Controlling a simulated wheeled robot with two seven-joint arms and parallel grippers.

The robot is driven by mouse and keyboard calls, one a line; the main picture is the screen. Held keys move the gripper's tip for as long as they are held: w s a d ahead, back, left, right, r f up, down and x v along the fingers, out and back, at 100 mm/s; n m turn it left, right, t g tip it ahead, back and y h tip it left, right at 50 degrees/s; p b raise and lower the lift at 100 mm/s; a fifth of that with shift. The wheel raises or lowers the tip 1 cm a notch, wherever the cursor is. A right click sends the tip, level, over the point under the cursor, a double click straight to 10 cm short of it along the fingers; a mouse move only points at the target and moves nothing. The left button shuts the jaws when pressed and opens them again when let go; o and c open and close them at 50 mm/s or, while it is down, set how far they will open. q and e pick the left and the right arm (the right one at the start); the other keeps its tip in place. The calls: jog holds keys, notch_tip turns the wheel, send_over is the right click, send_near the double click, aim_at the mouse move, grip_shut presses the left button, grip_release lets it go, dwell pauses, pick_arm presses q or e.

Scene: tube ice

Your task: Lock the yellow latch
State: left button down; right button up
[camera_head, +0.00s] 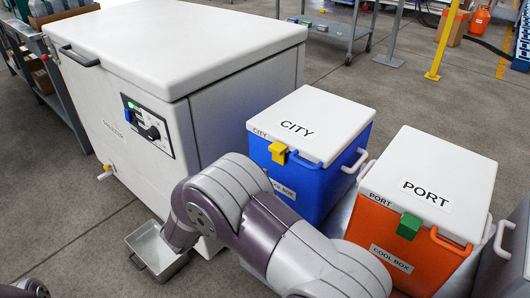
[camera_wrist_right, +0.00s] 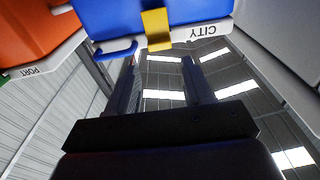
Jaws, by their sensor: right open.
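The yellow latch (camera_head: 278,152) sits at the front lid edge of the blue cool box (camera_head: 334,184) marked CITY. Its white lid (camera_head: 315,122) lies closed. In the right wrist view, which is upside down, the yellow latch (camera_wrist_right: 156,28) crosses the lid edge onto the blue wall. My right gripper (camera_wrist_right: 158,64) is open and empty, its two fingers apart either side of the latch's line in that view. It looks apart from the latch. In the head view my right arm hides this gripper and covers part of the box's front. My left gripper is not in view.
An orange cool box (camera_head: 378,240) marked PORT, with a green latch (camera_head: 409,226), stands right of the blue one. A large white freezer (camera_head: 150,100) stands left. A metal tray (camera_head: 152,252) sits low in front of the freezer.

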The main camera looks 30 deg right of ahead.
jog(key=v, duration=0.5)
jog(key=shift+f+p, duration=0.1)
jog(key=shift+p, duration=0.3)
